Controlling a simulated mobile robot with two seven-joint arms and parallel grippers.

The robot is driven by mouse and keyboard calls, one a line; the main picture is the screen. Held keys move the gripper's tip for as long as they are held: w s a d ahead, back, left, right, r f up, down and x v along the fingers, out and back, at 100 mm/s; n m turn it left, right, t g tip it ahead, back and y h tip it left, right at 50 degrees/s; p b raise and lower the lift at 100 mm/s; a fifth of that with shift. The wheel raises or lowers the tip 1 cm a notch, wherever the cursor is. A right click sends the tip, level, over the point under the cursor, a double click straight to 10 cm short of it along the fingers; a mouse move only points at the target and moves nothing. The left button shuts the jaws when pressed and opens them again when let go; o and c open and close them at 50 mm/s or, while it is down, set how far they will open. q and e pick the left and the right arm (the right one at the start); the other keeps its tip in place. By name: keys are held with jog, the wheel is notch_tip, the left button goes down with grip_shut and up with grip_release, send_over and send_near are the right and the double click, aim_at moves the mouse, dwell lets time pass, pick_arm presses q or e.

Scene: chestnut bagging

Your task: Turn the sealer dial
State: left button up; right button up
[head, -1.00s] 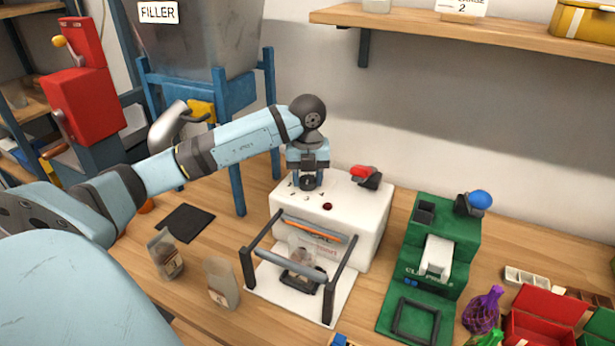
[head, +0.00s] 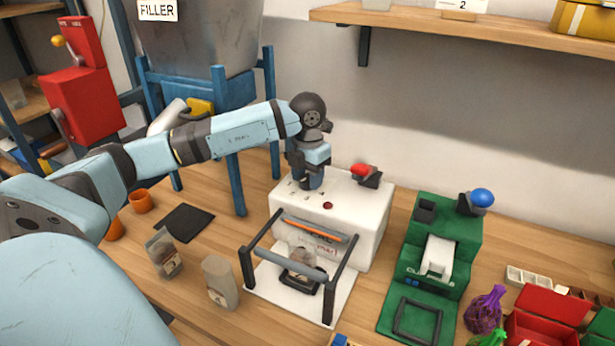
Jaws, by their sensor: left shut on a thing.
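The white sealer (head: 352,222) stands on the bench with a red-knobbed lever (head: 361,170) and a dark red button on its top. A bag (head: 303,258) sits on a dark holder under the sealer's front bar. My left gripper (head: 311,186) points down onto the sealer's top at its left side, where small marks ring the dial. It is shut on the dial, which the gripper hides almost fully. My right gripper is not in view.
Two bags (head: 219,282) stand left of the sealer, near a dark mat (head: 185,222). The green clipper (head: 440,245) with a blue knob stands to the right. The blue-legged filler (head: 195,75) is behind my left arm.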

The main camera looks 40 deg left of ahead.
aim_at(307, 178)
pick_arm(q)
jog(key=shift+m, duration=0.4)
jog(key=o, duration=0.9)
notch_tip(307, 178, up, 14)
jog(key=shift+f+p, duration=0.1)
jog(key=shift+p, duration=0.4)
